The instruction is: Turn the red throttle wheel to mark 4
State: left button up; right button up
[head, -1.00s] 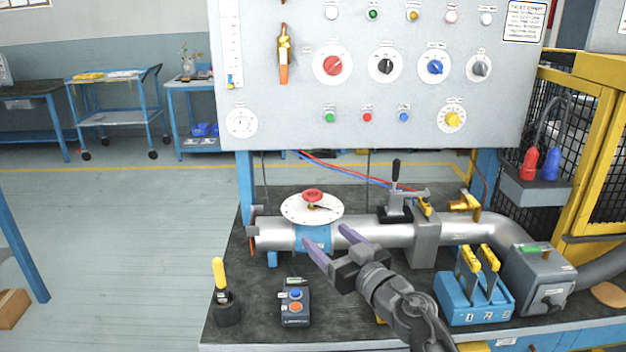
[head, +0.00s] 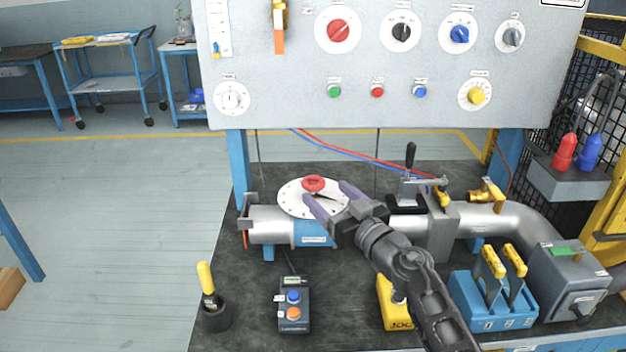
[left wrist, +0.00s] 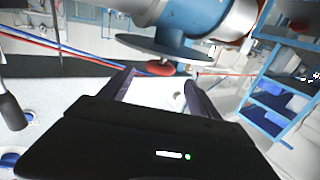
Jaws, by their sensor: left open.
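The red throttle wheel (head: 314,184) sits on a white round dial plate (head: 290,205) above the grey pipe. The mark numbers on the plate are too small to read. My left gripper (head: 324,194) is open, its two purple fingers pointing at the wheel from the near right side, with the tips close to it. In the left wrist view the wheel (left wrist: 160,68) shows upside down, just beyond and between the open fingertips (left wrist: 160,80). I cannot tell whether a finger touches it. My right gripper is not in view.
A button box (head: 294,308) and a yellow-handled tool in a cup (head: 212,305) are in front. A blue lever block (head: 495,300) is at right. The control panel (head: 290,65) hangs behind.

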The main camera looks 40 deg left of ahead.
aim_at(320, 187)
pick_arm(q)
jog(key=p+x, duration=0.1)
jog(key=x, duration=0.6)
jog(key=shift+c, duration=0.2)
jog(key=c, duration=1.3)
